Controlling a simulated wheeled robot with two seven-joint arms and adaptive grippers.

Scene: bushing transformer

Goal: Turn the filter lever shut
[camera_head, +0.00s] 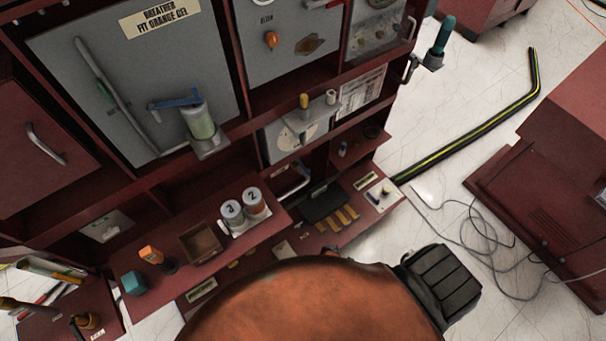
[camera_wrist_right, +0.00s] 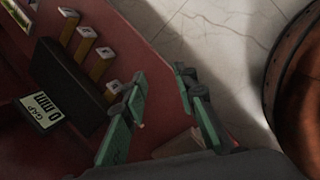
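A blue lever (camera_head: 175,102) lies roughly level above a pale green, clear-walled cylinder (camera_head: 200,122) on the grey breather panel (camera_head: 75,60) in the head view. I take it for the filter lever; no label on it is readable. No gripper shows near it. My right gripper (camera_wrist_right: 160,80) shows in the right wrist view, with its two green fingers apart and nothing between them. It is above the low shelf area, far from the lever. My left gripper is in neither view.
A shelf holds two numbered canisters (camera_head: 243,206) and an open brown box (camera_head: 200,243). A cable (camera_head: 490,235) crosses the floor.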

